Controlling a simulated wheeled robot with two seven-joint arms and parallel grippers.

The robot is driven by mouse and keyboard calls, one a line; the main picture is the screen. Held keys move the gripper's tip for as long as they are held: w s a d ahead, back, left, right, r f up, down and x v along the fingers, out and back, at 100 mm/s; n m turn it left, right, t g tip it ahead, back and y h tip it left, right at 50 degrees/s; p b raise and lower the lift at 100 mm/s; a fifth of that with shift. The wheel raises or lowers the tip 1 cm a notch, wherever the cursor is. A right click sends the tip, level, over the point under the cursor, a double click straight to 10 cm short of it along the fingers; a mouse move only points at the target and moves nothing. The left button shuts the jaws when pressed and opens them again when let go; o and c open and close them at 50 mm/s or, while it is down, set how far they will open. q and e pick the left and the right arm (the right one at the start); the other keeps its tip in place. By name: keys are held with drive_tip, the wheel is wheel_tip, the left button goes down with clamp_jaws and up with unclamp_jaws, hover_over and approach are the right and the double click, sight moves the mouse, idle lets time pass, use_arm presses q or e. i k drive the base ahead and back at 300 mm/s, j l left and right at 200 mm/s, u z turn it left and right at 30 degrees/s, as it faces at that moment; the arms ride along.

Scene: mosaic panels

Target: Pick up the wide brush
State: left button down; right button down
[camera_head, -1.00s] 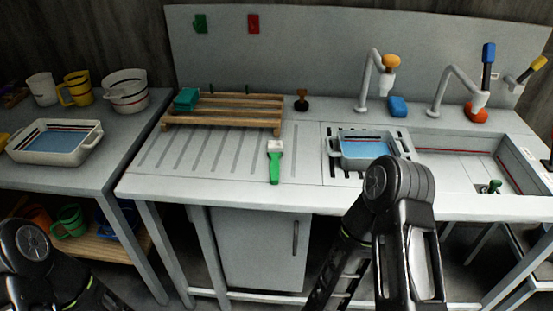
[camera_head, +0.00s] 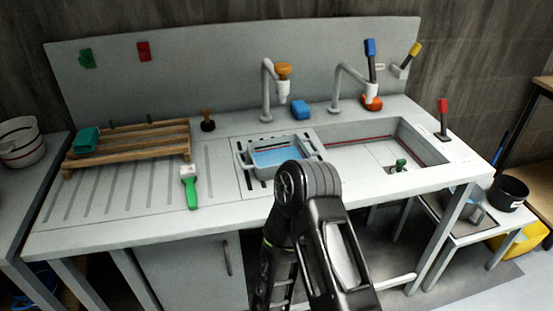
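A wide brush (camera_head: 190,188) with a green handle and a pale, broad head lies on the ribbed drainboard (camera_head: 125,203), left of the sinks. Its handle points toward the counter's front edge. Nothing touches it. My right arm rises from the bottom middle, right of the brush and in front of the sink, with its bent joint uppermost. Its gripper is not in view. My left arm and gripper are not in view.
A wooden rack (camera_head: 128,147) with a green block (camera_head: 86,140) stands behind the brush. A stamp-like brown object (camera_head: 208,122) is near it. A grey tub (camera_head: 281,155) with blue inside sits right, beside the open sink (camera_head: 372,152). The drainboard around the brush is clear.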

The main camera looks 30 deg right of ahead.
sight(188, 175)
drive_tip(key=i+j+z, duration=0.15)
drive_tip(key=j+z, duration=0.15)
drive_tip(key=j, duration=0.85)
drive_tip(key=j+z, duration=0.3)
drive_tip(key=j, duration=0.85)
